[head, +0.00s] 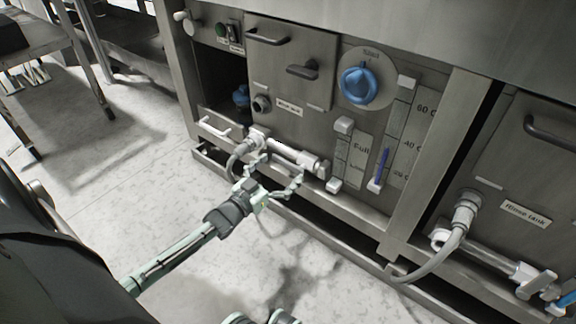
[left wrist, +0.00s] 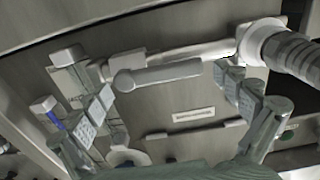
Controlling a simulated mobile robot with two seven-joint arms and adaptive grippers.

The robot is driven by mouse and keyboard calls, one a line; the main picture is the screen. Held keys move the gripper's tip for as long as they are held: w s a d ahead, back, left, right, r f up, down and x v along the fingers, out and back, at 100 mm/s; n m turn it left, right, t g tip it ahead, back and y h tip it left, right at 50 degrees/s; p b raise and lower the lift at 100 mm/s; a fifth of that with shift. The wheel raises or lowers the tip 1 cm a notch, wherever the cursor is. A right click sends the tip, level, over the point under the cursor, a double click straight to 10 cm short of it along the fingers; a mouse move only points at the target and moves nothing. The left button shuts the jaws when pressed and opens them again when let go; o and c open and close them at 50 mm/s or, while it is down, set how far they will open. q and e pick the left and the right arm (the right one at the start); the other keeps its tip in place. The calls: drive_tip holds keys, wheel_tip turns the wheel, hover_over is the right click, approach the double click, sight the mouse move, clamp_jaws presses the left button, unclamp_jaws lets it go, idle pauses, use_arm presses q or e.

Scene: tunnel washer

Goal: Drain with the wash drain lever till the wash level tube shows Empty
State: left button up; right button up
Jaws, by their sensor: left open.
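My left gripper (head: 278,174) is open in front of the wash drain pipe (head: 285,151), low on the wash tank front. The left wrist view shows the wash drain lever (left wrist: 160,76), a pale rounded bar lying roughly along the pipe, between the spread fingers (left wrist: 170,98). I see no grip on it. The wash level tube (head: 340,155) stands right of the pipe, with "Full" readable beside its upper part. Its fluid level is too small to tell.
A thermometer with a blue column (head: 382,166) and a blue knob (head: 359,84) are on the same front. A grey hose (head: 239,152) joins the pipe's left end. The rinse tank's hose (head: 440,262) and drain lever (head: 537,284) are at right. The floor before the machine is clear.

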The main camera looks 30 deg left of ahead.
use_arm(q)
drive_tip(key=shift+w+d, duration=0.1)
drive_tip(key=shift+w, duration=1.05)
drive_tip(key=c, duration=1.5)
